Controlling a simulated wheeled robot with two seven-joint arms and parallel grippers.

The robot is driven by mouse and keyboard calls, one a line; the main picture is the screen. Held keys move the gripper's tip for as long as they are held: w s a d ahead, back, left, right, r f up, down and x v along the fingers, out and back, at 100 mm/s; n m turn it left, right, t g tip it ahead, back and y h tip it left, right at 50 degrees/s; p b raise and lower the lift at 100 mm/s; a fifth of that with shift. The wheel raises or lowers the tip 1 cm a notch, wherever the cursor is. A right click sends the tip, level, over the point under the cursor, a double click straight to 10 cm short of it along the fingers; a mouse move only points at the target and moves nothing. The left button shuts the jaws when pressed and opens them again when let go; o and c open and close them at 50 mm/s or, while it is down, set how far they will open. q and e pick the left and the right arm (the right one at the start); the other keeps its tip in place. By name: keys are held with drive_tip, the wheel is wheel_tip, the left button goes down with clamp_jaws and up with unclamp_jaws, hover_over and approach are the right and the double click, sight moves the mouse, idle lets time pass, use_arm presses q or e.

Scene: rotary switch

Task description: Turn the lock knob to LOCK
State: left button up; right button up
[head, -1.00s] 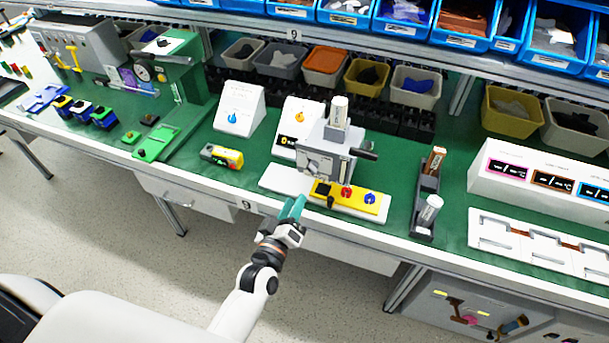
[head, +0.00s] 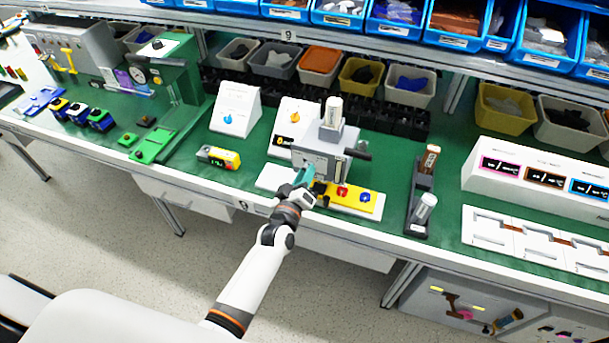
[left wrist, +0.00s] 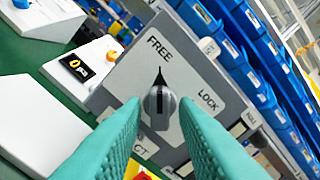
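The lock knob (left wrist: 160,103) is a dark grey knob with a black pointer on a grey panel, in the left wrist view. Its pointer aims at the word FREE; the word LOCK is printed to its right. The panel belongs to the grey machine (head: 322,156) on the bench in the head view, where my gripper hides the knob. My left gripper (head: 304,178) has teal fingers, which also show in the left wrist view (left wrist: 160,122). They are open, one on each side of the knob, with visible gaps. My right gripper is not in view.
A yellow plate (head: 352,196) with red and blue knobs lies in front of the machine, right beside my gripper. A dark lever (head: 357,153) sticks out on the machine's right.

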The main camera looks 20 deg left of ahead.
use_arm(q)
clamp_jaws()
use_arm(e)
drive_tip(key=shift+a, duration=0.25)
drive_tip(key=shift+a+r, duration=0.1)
use_arm(q)
drive_tip(key=shift+m, duration=0.4)
drive_tip(key=m, duration=1.6)
drive_tip(key=shift+a+m, duration=0.1)
drive_tip(key=shift+m, duration=0.3)
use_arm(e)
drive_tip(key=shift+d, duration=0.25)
use_arm(q)
drive_tip(key=shift+m, duration=0.3)
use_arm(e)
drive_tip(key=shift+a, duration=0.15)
use_arm(q)
drive_tip(key=shift+o, duration=1.3)
unclamp_jaws()
